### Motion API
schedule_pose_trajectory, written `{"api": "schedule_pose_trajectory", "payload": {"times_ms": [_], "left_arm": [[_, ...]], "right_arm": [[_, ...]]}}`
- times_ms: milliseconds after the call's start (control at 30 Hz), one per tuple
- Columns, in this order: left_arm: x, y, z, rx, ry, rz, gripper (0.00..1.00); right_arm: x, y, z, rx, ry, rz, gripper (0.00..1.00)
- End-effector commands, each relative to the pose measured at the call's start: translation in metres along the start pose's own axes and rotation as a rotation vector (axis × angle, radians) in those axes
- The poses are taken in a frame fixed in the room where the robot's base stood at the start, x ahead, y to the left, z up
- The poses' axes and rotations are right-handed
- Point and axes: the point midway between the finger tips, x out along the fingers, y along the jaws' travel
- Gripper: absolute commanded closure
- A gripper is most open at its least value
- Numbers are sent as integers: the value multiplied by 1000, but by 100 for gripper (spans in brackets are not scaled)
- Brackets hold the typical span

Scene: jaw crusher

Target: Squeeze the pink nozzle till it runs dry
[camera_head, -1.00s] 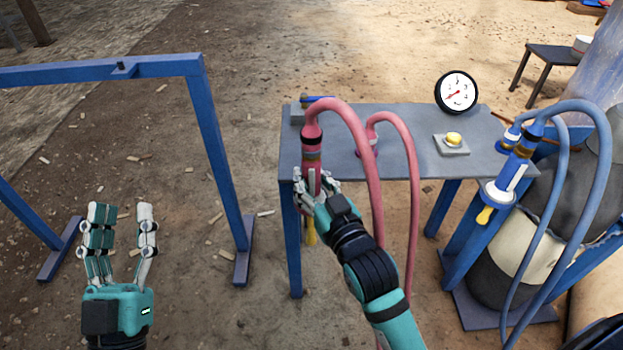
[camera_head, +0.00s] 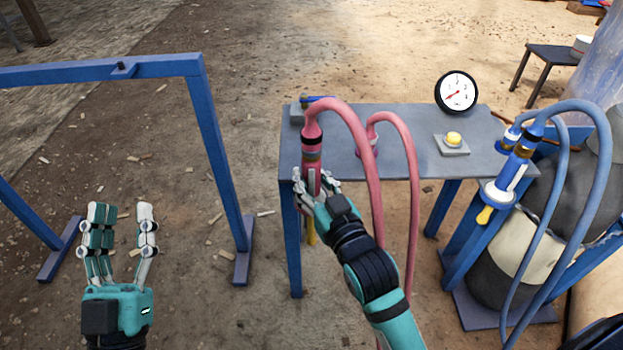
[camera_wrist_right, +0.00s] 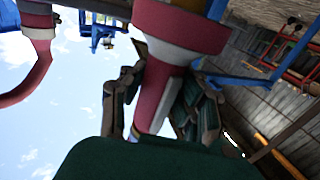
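The pink nozzle (camera_head: 311,160) hangs upright at the left end of the grey table, with its pink hose (camera_head: 366,160) arching from its top. A yellow tip (camera_head: 311,236) shows below it. My right gripper (camera_head: 313,185) is closed around the nozzle's body. In the right wrist view the nozzle (camera_wrist_right: 155,95) stands between the two fingers (camera_wrist_right: 152,105), which press on it from both sides. Whether anything flows from the tip cannot be seen. My left gripper (camera_head: 119,228) is open and empty at the lower left, above the ground.
The grey table (camera_head: 400,125) carries a round gauge (camera_head: 456,92) and a yellow button (camera_head: 453,138). A blue nozzle (camera_head: 508,180) with blue hoses hangs at the right by a dark and cream drum (camera_head: 505,255). A blue frame (camera_head: 215,150) stands left.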

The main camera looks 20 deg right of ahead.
Motion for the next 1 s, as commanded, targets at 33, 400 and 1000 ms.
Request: {"api": "schedule_pose_trajectory", "payload": {"times_ms": [33,400,1000], "left_arm": [[1,0,-1,0,4,1,60],[0,0,0,0,1,0,60],[0,0,0,0,0,0,60]], "right_arm": [[0,0,0,0,-1,0,62],[0,0,0,0,0,0,45],[-72,0,1,0,-2,0,45]]}}
